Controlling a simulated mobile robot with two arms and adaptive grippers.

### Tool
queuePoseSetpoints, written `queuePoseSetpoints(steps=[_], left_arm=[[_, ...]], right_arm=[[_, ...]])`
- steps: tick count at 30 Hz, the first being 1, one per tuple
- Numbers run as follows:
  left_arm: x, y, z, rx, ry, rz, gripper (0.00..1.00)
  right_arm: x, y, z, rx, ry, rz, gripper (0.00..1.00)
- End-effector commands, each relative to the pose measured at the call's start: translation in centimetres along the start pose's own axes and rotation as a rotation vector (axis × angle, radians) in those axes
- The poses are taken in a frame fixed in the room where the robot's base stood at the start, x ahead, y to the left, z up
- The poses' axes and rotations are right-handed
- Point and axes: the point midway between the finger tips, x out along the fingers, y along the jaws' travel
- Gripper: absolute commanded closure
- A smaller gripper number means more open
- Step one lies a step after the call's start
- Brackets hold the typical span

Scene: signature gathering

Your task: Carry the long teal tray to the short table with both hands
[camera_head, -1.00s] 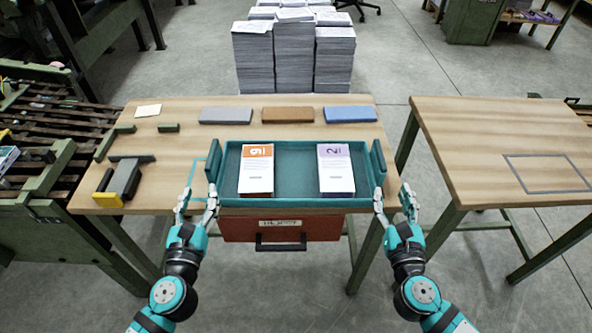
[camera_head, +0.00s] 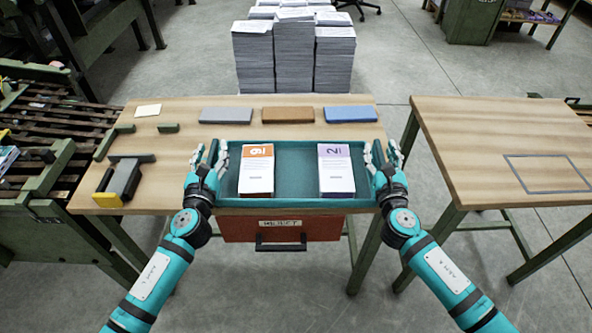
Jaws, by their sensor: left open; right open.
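The long teal tray (camera_head: 297,202) sits at the front edge of the left wooden table (camera_head: 170,200). An orange-topped booklet stack (camera_head: 257,172) and a purple-topped one (camera_head: 336,172) lie in it. My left gripper (camera_head: 209,156) is open at the tray's left end. My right gripper (camera_head: 381,158) is open at its right end. The hands cover the tray's end handles, so I cannot tell whether the fingers touch them. The short table (camera_head: 470,135) stands to the right, with a grey rectangle outline (camera_head: 548,174) on its top.
Grey (camera_head: 226,115), brown (camera_head: 288,114) and blue (camera_head: 350,113) blocks lie behind the tray. A black and yellow tool (camera_head: 122,181) is at left. A red drawer (camera_head: 282,229) hangs under the table front. A gap separates the two tables. The short table's top is clear.

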Motion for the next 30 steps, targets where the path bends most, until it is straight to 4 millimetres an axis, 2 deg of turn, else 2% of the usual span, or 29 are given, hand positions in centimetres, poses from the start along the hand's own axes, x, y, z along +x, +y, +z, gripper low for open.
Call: queuePoseSetpoints(steps=[5, 15, 30], left_arm=[[-0.02, 0.0, -0.01, 0.0, 0.0, 0.0, 0.58], [-0.05, 0.01, -0.02, 0.0, 0.0, 0.0, 1.0], [-0.01, 0.0, 0.23, 0.001, -0.004, 0.0, 1.0]], right_arm=[[-0.02, 0.01, 0.01, 0.0, 0.0, 0.0, 0.58], [-0.04, 0.0, 0.02, 0.0, 0.0, 0.0, 1.0], [0.01, 0.0, 0.29, 0.001, -0.005, 0.0, 1.0]])
